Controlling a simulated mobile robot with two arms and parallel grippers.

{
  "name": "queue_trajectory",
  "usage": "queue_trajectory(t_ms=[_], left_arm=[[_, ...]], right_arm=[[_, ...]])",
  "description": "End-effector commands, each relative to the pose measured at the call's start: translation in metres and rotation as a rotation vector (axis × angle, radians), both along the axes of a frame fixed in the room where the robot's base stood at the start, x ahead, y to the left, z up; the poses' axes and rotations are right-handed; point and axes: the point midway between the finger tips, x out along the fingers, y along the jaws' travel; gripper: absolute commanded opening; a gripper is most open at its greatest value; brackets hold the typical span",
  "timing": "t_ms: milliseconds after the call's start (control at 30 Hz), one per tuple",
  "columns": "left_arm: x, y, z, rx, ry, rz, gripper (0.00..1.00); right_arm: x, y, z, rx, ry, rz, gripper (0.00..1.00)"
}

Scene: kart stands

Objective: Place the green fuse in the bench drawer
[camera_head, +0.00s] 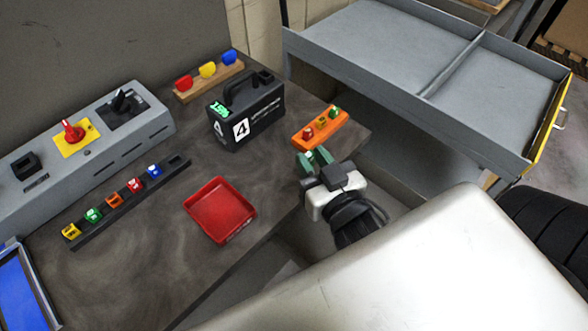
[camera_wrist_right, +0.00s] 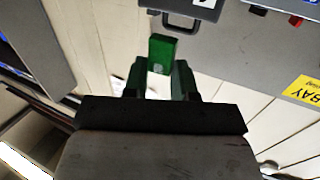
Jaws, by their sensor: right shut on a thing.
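My right gripper (camera_head: 313,161) is shut on the green fuse (camera_wrist_right: 162,50), a small green block standing out between its green fingers in the right wrist view. In the head view the gripper is at the bench's right edge, just in front of the orange holder; the fuse is hard to make out there. The bench drawer (camera_head: 375,55) is open at the upper right, a wide grey tray with one divider and a yellow front with a handle. The gripper is to the left of and below the drawer in the picture, outside it. My left gripper is not in view.
The orange holder (camera_head: 304,139) bears small coloured pieces, one green. On the bench are a black case (camera_head: 262,117), a red tray (camera_head: 220,211), a dark rail (camera_head: 110,220) with several coloured fuses and a grey switch box (camera_head: 150,130). The visible drawer floor is clear.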

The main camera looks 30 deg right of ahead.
Motion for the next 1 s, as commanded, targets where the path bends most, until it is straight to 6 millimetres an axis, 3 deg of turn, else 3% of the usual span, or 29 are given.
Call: queue_trajectory(t_ms=[33, 67, 133, 333, 467, 700, 1000], left_arm=[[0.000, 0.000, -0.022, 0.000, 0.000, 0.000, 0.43], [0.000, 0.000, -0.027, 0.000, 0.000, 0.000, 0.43], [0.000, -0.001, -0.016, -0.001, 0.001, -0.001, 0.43], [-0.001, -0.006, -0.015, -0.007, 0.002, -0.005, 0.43], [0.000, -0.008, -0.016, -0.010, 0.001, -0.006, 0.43], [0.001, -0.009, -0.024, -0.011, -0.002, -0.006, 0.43], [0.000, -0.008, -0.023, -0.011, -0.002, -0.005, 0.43]], right_arm=[[0.009, 0.002, -0.014, -0.001, -0.009, 0.003, 0.05], [0.013, 0.003, -0.016, -0.002, -0.008, 0.003, 0.05], [0.028, 0.005, -0.016, -0.002, 0.000, 0.001, 0.05], [0.054, 0.009, -0.032, -0.001, 0.002, 0.000, 0.05], [0.058, 0.010, -0.041, 0.000, 0.004, -0.001, 0.05], [0.057, 0.010, -0.074, -0.001, 0.004, 0.000, 0.05], [0.057, 0.010, -0.075, 0.000, 0.002, 0.001, 0.05]])
